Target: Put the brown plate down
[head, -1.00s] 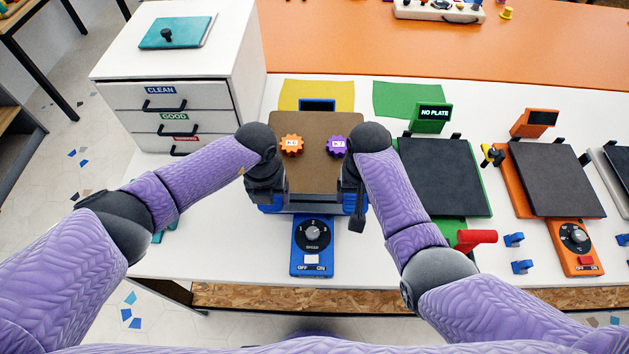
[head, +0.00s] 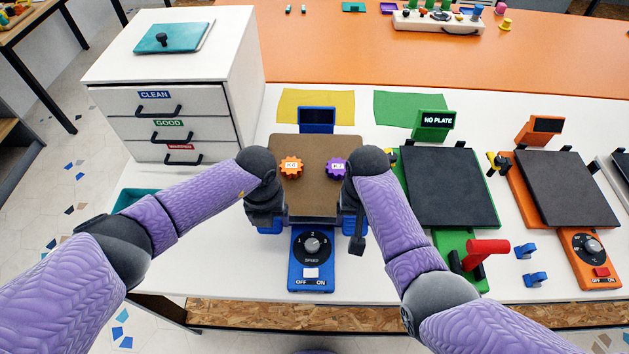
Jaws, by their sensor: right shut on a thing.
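The brown plate (head: 310,180) is between my two hands, over the blue printer (head: 310,272). An orange gear (head: 291,167) and a purple gear (head: 336,168) are on it. My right gripper (head: 355,215) is shut on the plate's right edge. My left gripper (head: 266,213) is at the plate's left edge; its fingers are hidden, so I cannot tell how its jaws stand. The printer's bed is hidden under the plate, and I cannot tell whether they touch. The printer's dark screen (head: 317,120) shows just behind the plate.
The green printer (head: 461,250), with a dark plate (head: 450,188) and a red handle (head: 487,250), stands close to my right arm. An orange printer (head: 590,258) is further right. A white drawer cabinet (head: 225,75) stands at the left. Yellow (head: 290,105) and green (head: 400,105) mats lie behind.

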